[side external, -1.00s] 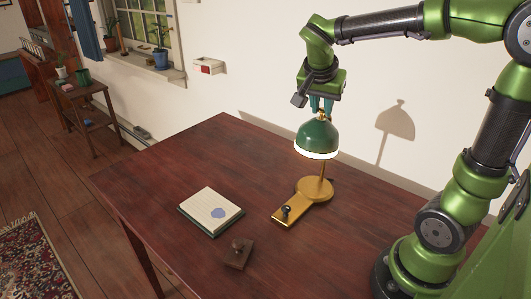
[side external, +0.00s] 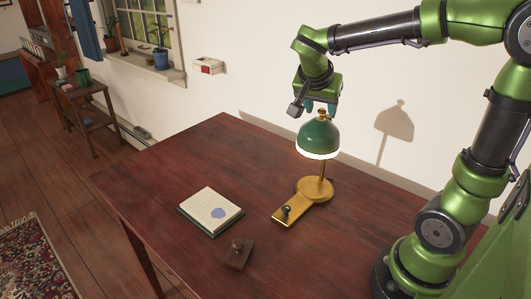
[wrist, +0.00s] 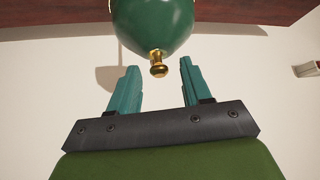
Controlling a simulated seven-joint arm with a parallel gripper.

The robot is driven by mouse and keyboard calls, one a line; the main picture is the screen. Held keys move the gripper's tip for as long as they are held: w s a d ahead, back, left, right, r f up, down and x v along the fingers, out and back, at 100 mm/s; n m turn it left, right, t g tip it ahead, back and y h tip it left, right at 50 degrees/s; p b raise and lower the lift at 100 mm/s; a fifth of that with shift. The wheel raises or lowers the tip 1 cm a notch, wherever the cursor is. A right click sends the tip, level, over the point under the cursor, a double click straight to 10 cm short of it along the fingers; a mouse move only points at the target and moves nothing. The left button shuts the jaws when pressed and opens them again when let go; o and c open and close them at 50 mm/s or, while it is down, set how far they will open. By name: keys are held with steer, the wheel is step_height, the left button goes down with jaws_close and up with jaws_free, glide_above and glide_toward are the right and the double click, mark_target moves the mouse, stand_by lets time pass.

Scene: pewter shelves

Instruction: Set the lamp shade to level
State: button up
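The desk lamp has a green dome shade (side external: 319,136) with a lit white rim, on a brass stem and base (side external: 315,189). The rim looks slightly tilted in the side view; the exact angle cannot be told. A brass knob (wrist: 158,65) tops the shade. My gripper (side external: 321,107) is above the shade, close to the knob. In the wrist view my gripper (wrist: 159,66) is open, with teal fingers apart and the knob showing in line with the gap between the tips. Neither finger visibly touches the knob. The shade (wrist: 152,22) lies beyond the fingertips.
The lamp stands on a dark red wooden table (side external: 165,180) near the white wall. An open notepad (side external: 211,211) and a small brown block with a knob (side external: 238,254) lie left of the lamp. The table's left part is clear.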

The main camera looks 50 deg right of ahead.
steer(key=v, duration=1.7)
steer(key=shift+d, duration=0.1)
steer(key=s+a+f+n+t+y, duration=0.2)
steer(key=s+f+n+y, duration=0.1)
steer(key=f, duration=0.4)
steer(key=s+a+f+n+t+y, duration=0.2)
steer(key=f+n+y, duration=0.3)
steer(key=f+n, duration=0.3)
steer(key=shift+s+a+t+y, duration=0.25)
steer(key=shift+s+t+y, duration=0.15)
steer(key=shift+s+t, duration=0.35)
steer(key=shift+o, duration=0.2)
